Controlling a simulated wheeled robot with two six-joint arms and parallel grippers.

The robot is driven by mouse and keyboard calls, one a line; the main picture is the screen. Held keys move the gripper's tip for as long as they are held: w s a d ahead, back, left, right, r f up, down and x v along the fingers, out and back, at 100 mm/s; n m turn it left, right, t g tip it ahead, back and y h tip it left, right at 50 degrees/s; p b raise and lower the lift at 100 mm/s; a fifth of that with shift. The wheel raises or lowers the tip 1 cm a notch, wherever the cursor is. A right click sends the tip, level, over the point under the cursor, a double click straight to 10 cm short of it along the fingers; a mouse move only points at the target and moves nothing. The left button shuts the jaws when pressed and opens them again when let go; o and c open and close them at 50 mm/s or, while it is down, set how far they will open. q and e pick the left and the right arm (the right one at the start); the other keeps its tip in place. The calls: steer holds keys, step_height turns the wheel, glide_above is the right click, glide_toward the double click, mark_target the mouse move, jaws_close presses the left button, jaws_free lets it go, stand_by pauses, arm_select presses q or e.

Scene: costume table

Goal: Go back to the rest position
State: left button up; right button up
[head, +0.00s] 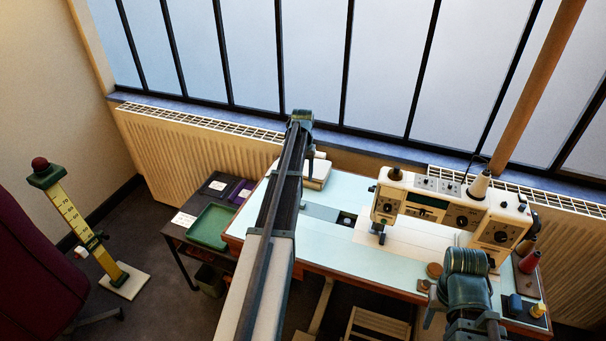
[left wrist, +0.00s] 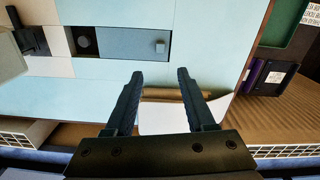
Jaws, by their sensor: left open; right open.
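My left arm reaches up across the head view over the table's left part. Its dark wrist end shows near the window sill, and its fingers are hidden there. In the left wrist view my left gripper (left wrist: 159,73) is open, with nothing between its fingers, above the back edge of the pale blue table (left wrist: 110,60). My right gripper (head: 467,262) is at the lower right of the head view, above the table's front right, in front of the sewing machine (head: 440,208). Its fingers are hard to make out; I see nothing held in it.
A white item (head: 317,174) lies at the table's back edge beside my left arm. Spools (head: 528,262) crowd the table's right end. A side table holds a green tray (head: 210,228) and a purple box (head: 241,192). Radiators (head: 190,150) line the window wall. A measuring stand (head: 77,220) stands left.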

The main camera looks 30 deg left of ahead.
arm_select(q)
steer(key=s+d+m, duration=0.2)
steer(key=s+d, duration=0.3)
steer(key=d, duration=0.7)
steer(key=s+d+m, duration=0.2)
steer(key=s+d, duration=0.3)
steer(key=d, duration=0.6)
steer(key=s+d+m, duration=0.2)
steer(key=s+d, duration=0.3)
steer(key=d, duration=0.7)
steer(key=s+d+m+y, duration=0.1)
steer(key=s+d+m, duration=0.1)
steer(key=s+d, duration=0.7)
steer(key=shift+s, duration=1.1)
steer(key=shift+a, duration=0.1)
